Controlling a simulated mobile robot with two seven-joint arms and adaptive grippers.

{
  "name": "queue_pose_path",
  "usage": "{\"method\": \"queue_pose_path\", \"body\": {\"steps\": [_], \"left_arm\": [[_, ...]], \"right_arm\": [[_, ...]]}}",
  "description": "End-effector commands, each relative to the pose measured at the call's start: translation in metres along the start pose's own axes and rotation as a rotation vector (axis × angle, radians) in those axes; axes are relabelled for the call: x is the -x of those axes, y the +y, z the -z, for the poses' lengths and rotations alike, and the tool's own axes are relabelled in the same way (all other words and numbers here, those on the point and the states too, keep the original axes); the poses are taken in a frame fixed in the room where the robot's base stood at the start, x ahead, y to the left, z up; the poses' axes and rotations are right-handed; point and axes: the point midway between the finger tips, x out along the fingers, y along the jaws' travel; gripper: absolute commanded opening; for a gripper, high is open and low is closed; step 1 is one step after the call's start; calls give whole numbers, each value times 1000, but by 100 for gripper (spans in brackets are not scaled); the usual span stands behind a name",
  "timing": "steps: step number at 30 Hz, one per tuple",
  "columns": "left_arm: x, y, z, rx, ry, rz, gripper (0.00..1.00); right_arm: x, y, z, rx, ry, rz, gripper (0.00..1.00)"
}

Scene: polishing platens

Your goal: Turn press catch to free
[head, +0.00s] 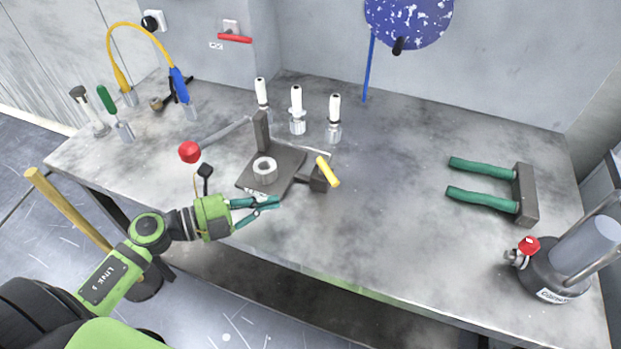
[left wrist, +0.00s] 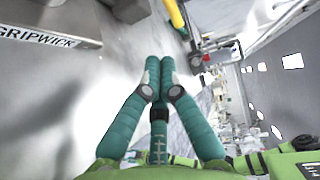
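The press (head: 258,182) stands near the front middle of the bench, with a dark base plate, an upright post, a pale ring and a long lever ending in a red ball (head: 190,152). Its catch has a yellow handle (head: 328,172) at the plate's right side, slanting down to the right. A yellow bar, apparently this handle, shows at the top of the left wrist view (left wrist: 175,14). My left gripper (head: 277,202) is in front of the plate, left of and nearer than the handle, and apart from it. Its teal fingertips (left wrist: 159,66) meet with nothing between them. My right gripper is out of view.
Several white-handled tools (head: 297,110) stand behind the press. A dark block with two green bars (head: 524,195) lies at the right. A cylinder device with a red knob (head: 529,245) stands at the front right. The bench between the catch and the green bars is clear.

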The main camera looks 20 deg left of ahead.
Motion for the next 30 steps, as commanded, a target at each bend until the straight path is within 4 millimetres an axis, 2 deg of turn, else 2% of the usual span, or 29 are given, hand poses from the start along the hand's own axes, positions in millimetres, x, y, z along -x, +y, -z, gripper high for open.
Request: {"method": "queue_pose_path", "body": {"steps": [1, 9, 15, 21, 30], "left_arm": [[-12, -6, -1, -1, 0, 5, 0], [-69, -6, -1, 0, -2, 5, 0], [-93, -13, -1, 0, -3, 2, 0], [-101, -13, -1, 0, -3, 0, 0], [-102, -14, 0, 0, -3, 1, 0]], "right_arm": [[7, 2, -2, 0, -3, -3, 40], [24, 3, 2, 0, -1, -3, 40], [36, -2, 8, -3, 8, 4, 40], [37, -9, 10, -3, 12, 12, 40], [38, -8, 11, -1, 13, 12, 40]]}}
